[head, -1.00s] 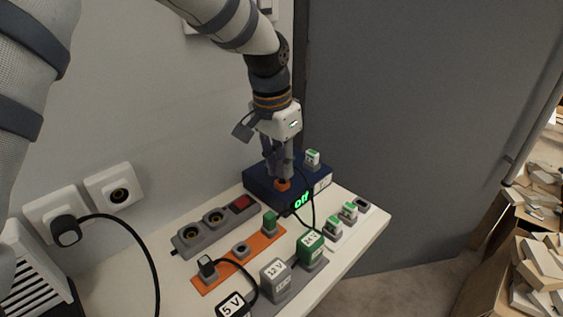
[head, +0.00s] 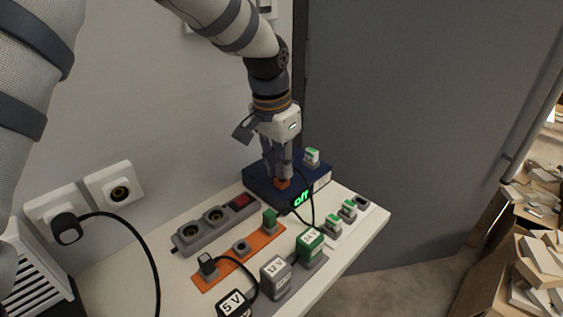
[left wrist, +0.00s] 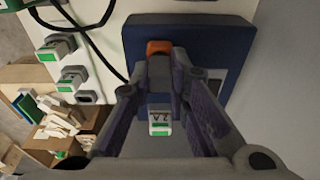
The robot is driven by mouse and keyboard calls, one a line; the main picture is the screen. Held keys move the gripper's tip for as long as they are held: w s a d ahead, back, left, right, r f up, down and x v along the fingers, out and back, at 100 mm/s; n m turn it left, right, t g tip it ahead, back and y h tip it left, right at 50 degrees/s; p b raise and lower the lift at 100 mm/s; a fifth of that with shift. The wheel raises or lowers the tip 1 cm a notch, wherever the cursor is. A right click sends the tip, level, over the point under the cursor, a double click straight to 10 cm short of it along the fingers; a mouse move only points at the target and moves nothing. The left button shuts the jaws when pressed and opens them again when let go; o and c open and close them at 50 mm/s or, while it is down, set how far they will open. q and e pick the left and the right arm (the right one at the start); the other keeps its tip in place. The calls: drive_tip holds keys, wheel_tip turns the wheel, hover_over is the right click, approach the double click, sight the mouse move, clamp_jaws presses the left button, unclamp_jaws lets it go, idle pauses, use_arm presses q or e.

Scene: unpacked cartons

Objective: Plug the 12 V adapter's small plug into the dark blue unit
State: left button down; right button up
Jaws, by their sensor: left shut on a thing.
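The dark blue unit (head: 262,190) stands at the back of the white table and shows a green "off" display (head: 301,198). My left gripper (head: 279,178) points down over its top and is shut on a small dark plug. In the left wrist view the plug (left wrist: 158,72) sits between the fingers, with an orange part (left wrist: 158,47) beside it. Whether the plug is fully seated is hidden by the fingers. A thin black cable (head: 312,205) hangs from near the gripper toward the adapters. The grey 12 V adapter (head: 275,276) stands in the front row. My right gripper is not in view.
A green adapter (head: 310,244) and a 5 V adapter (head: 234,303) flank the 12 V one. A green-marked block (head: 312,157) sits on the unit. An orange strip (head: 215,275), a grey power strip (head: 190,238) and small green-topped plugs (head: 333,224) occupy the table.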

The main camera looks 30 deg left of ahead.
use_arm(q)
drive_tip(key=shift+f, duration=0.3)
idle(0.5)
drive_tip(key=c, duration=1.5)
unclamp_jaws()
drive_tip(key=shift+o, duration=0.2)
